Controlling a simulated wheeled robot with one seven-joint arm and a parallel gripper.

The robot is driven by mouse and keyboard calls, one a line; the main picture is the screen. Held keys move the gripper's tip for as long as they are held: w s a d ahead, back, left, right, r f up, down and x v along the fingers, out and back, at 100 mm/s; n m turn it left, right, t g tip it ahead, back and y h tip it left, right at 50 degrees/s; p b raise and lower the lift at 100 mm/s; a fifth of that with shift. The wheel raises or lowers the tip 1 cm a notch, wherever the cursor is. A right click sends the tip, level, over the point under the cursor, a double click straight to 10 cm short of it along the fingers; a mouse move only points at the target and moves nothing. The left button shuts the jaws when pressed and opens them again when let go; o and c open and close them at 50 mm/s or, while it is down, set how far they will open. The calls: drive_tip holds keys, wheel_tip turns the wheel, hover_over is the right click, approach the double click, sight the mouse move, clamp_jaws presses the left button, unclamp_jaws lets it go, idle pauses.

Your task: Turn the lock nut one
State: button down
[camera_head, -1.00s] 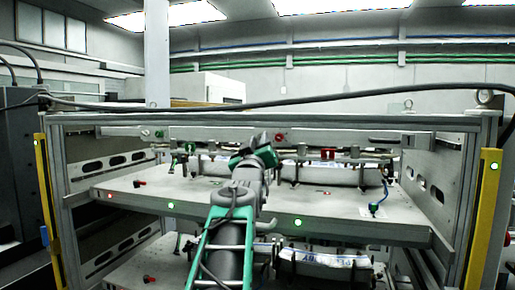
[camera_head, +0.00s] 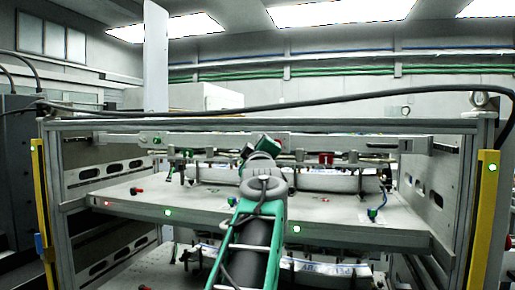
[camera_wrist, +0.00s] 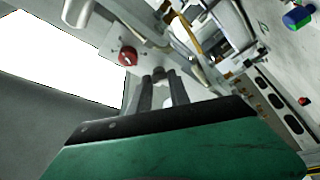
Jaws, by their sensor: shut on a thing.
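My gripper (camera_wrist: 160,78) shows in the wrist view with its two grey fingers close together. They are shut on a small dark piece at their tips, which looks like the lock nut (camera_wrist: 159,71); the fingers hide most of it. A red round knob (camera_wrist: 128,57) sits on a metal plate just left of the fingertips, apart from them. In the head view my green and grey gripper (camera_head: 262,146) is at the upper rail of the rack, and what it holds is hidden there.
The rack's upper shelf (camera_head: 330,212) lies below my gripper, with red knobs (camera_head: 326,158) and rollers along its back. A green and blue fitting (camera_head: 373,214) stands at right. Yellow posts (camera_head: 481,215) flank the frame. A black cable (camera_head: 340,98) crosses above.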

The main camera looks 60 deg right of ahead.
drive_tip(key=c, duration=1.2)
unclamp_jaws()
drive_tip(key=b+v, duration=0.2)
drive_tip(key=v, duration=0.5)
drive_tip(key=shift+s+a, duration=0.2)
drive_tip(key=shift+a, duration=0.1)
drive_tip(key=shift+f, duration=0.1)
drive_tip(key=shift+c, duration=0.2)
